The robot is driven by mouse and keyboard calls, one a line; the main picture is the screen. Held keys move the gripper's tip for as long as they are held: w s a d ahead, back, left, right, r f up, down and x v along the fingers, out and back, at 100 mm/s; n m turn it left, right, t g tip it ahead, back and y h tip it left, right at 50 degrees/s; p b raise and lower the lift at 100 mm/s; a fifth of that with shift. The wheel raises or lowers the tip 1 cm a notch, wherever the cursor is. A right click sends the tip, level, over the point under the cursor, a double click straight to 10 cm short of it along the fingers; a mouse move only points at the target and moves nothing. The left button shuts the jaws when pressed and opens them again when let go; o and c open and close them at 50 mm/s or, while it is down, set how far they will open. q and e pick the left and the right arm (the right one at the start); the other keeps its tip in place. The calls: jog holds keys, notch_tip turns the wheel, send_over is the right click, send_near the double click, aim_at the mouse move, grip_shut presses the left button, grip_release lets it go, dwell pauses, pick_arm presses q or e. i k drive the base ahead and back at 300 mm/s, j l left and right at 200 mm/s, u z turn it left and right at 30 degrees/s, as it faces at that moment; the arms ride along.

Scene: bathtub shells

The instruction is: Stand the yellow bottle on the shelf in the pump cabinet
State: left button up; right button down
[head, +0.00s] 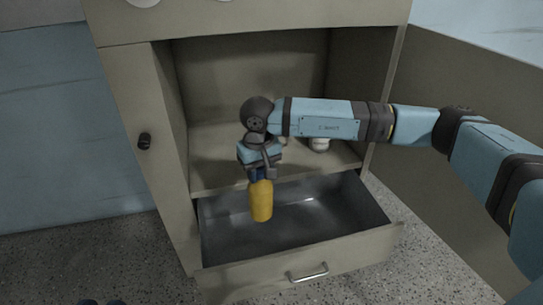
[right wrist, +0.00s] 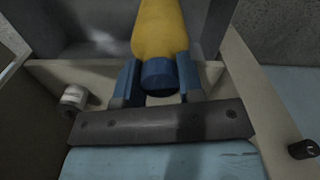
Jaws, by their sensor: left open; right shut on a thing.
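The yellow bottle (head: 261,202) hangs upright below my right gripper (head: 261,173), in front of the cabinet shelf (head: 215,165) and over the open drawer. My right gripper is shut on the bottle's dark blue cap. In the right wrist view the yellow bottle (right wrist: 160,28) shows between the blue fingers of my right gripper (right wrist: 158,78). The cabinet (head: 170,130) is open at the front. My left gripper (head: 101,302) shows only as dark blue tips at the bottom edge; it is open and far from the bottle.
A grey-lined drawer (head: 325,220) is pulled out below the shelf and looks empty. A white container (head: 319,145) stands on the shelf's right part; it also shows in the right wrist view (right wrist: 74,96). My right arm hides part of the shelf. Its left part is clear.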

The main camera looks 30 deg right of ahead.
aim_at(232, 166)
jog(key=i+j+z, duration=0.2)
jog(key=j, duration=0.15)
jog(key=i+j+z, duration=0.15)
jog(key=j, duration=0.2)
jog(key=i+j+z, duration=0.2)
jog(key=j, duration=0.2)
jog(key=i+j+z, duration=0.2)
jog(key=j, duration=0.25)
jog(key=j+z, duration=0.2)
jog(key=j, duration=0.2)
jog(key=i+j+z, duration=0.15)
jog(key=i+j, duration=0.4)
